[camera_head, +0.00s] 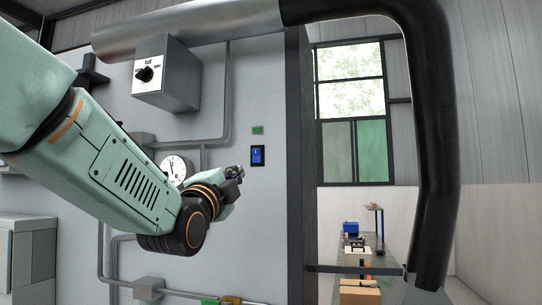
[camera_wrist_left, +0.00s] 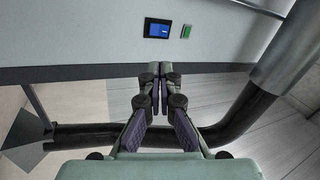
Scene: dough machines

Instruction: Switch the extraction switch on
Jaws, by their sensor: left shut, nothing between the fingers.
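A small blue switch plate (camera_head: 257,155) in a black frame sits on the grey wall panel, with a small green plate (camera_head: 257,130) just above it. In the left wrist view the blue switch plate (camera_wrist_left: 159,29) and the green plate (camera_wrist_left: 186,31) show on the wall beyond the fingers. A grey box (camera_head: 178,80) with a black rotary knob (camera_head: 145,73) hangs higher up to the left; I cannot read its label. My left gripper (camera_head: 238,174) is shut and empty, below and left of the blue plate, apparently not touching it. My right gripper is out of view.
A thick duct (camera_head: 428,120) arches over the top and drops on the right. A round gauge (camera_head: 176,167) and grey conduits lie behind my left arm. A window (camera_head: 352,95) and a bench with blue and orange items stand beyond the panel's right edge.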

